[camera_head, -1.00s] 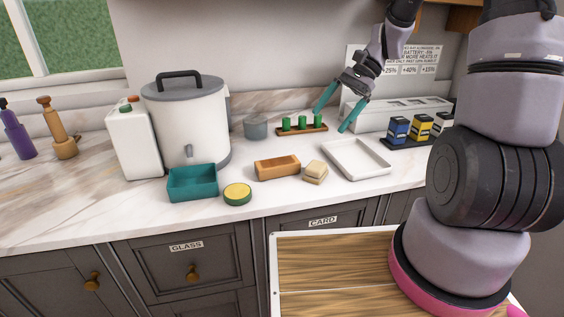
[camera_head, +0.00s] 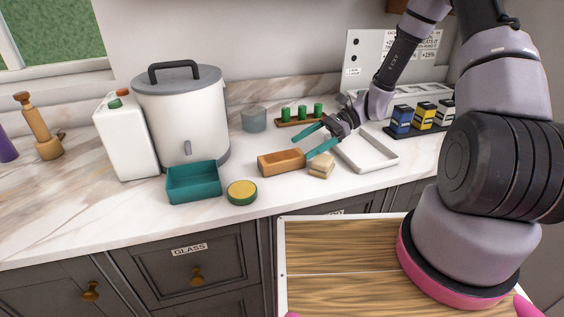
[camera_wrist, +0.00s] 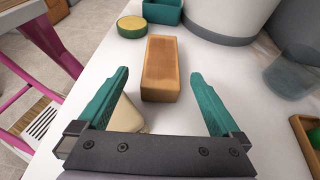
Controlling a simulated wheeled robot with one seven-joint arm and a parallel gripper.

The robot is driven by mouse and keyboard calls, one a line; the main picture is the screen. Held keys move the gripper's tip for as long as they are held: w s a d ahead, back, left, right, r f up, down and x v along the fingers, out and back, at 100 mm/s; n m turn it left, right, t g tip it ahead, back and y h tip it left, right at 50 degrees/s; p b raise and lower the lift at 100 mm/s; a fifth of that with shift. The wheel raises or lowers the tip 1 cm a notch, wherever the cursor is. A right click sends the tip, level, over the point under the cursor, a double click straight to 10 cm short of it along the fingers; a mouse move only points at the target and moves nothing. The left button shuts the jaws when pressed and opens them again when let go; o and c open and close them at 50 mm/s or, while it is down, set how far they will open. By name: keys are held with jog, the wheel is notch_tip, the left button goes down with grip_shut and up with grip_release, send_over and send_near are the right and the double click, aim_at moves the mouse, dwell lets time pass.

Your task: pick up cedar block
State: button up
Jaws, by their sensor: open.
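The cedar block (camera_head: 281,163) is an orange-brown brick-shaped block lying on the white counter, behind and right of a round yellow-and-green tin. In the wrist view, the block (camera_wrist: 161,62) lies lengthwise ahead, and its near end appears between my two teal fingers. My gripper (camera_head: 301,148) is open and empty, reaching in from the right beside the block's right end. The open fingers also show in the wrist view (camera_wrist: 159,74), apart from the block's sides. I cannot tell how far above the counter they are.
A beige block (camera_head: 321,167) sits close to the cedar block's right and is partly hidden under the left finger in the wrist view (camera_wrist: 129,116). A teal bin (camera_head: 194,195), round tin (camera_head: 242,192), white tray (camera_head: 381,163) and peg rack (camera_head: 290,122) stand around.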

aim_at(290, 154)
jog(key=x, duration=0.5)
jog(key=shift+a+f, duration=0.15)
jog(key=shift+a, duration=0.05)
